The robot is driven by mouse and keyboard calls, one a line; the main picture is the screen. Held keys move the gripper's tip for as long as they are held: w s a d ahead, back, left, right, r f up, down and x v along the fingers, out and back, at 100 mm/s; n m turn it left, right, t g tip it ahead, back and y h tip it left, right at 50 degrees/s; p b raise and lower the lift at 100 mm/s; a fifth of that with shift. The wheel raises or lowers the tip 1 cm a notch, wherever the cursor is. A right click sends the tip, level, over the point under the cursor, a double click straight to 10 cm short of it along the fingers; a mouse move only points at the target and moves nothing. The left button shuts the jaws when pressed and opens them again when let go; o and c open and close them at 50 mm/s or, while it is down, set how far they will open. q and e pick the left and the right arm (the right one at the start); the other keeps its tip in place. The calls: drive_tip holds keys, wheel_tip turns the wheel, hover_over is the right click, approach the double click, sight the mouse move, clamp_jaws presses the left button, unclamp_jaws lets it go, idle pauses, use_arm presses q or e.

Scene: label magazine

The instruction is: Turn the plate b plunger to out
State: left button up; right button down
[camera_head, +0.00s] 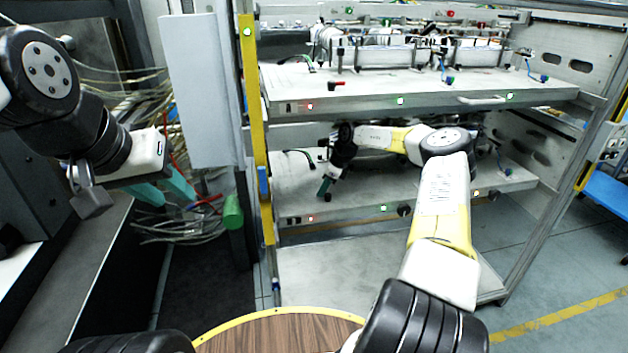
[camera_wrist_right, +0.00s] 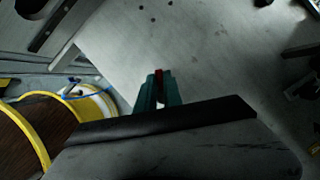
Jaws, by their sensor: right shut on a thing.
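My right gripper (camera_head: 325,188) is low over the left front of the lower plate (camera_head: 292,205). In the right wrist view its teal fingers (camera_wrist_right: 158,92) are shut on a small red handle (camera_wrist_right: 159,74), of which only a thin part shows between them. I take this to be the plunger handle; its turn position cannot be told. The fingers largely hide it in the head view. My left gripper (camera_head: 164,190) hangs at the left, away from the plates, its teal fingers apart and empty.
The upper plate (camera_head: 370,90) carries a red handle (camera_head: 337,84), a blue handle (camera_head: 448,80) and hardware. A yellow post (camera_head: 252,120) stands left of the plates. My right arm reaches between the two plates. Loose cables (camera_head: 190,222) hang near my left gripper.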

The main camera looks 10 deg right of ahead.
drive_tip(key=shift+f, duration=0.1)
idle(0.4)
drive_tip(key=c, duration=1.5)
unclamp_jaws()
